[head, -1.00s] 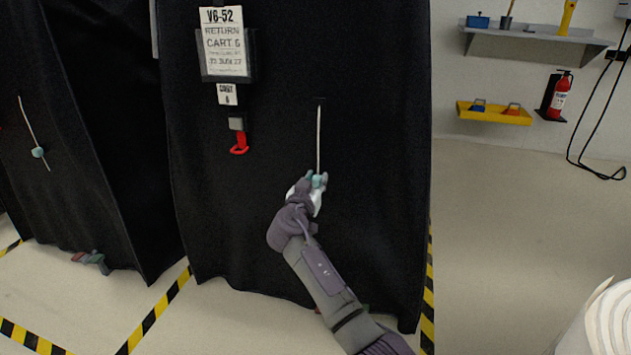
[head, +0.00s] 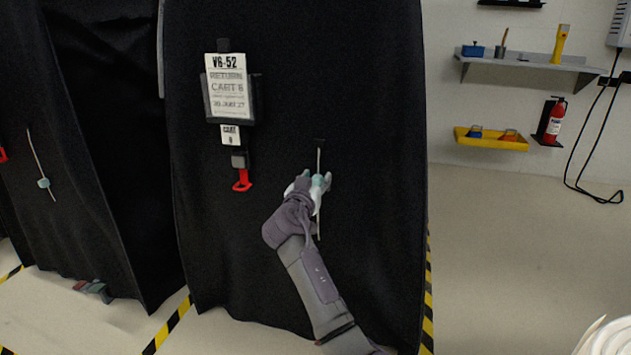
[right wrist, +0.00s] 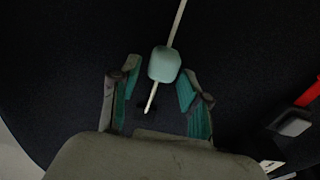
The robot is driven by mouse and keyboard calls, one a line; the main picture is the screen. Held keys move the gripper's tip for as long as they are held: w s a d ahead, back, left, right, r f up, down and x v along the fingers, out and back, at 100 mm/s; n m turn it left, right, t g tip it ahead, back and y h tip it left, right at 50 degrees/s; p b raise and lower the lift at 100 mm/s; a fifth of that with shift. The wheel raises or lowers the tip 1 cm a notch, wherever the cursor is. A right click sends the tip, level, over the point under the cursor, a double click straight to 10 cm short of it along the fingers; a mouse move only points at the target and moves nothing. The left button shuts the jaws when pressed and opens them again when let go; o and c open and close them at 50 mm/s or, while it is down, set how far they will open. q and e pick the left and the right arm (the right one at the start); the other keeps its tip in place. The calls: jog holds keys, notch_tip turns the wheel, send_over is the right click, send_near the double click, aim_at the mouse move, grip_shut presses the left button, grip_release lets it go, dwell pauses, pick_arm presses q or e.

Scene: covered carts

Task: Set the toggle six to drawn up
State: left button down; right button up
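The toggle six (head: 318,181), a pale teal bead, sits on a white cord on the black cover of the cart signed "RETURN CART 6" (head: 229,97). In the right wrist view the toggle (right wrist: 164,64) lies just ahead of and between the fingertips of my right gripper (right wrist: 158,78). The fingers stand apart, with a gap visible on the left side. The right gripper (head: 317,178) also shows in the head view. My left gripper is out of view.
A red pull (head: 242,183) hangs left of the toggle. A shelf (head: 530,61), yellow tray (head: 491,143) and extinguisher (head: 553,122) are on the right wall.

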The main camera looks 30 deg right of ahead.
dwell(0.3)
jog(key=shift+s+a+f, duration=0.1)
jog(key=shift+s+a, duration=0.15)
jog(key=shift+a, duration=0.05)
jog(key=v, duration=1.1)
jog(key=shift+s+a, duration=0.1)
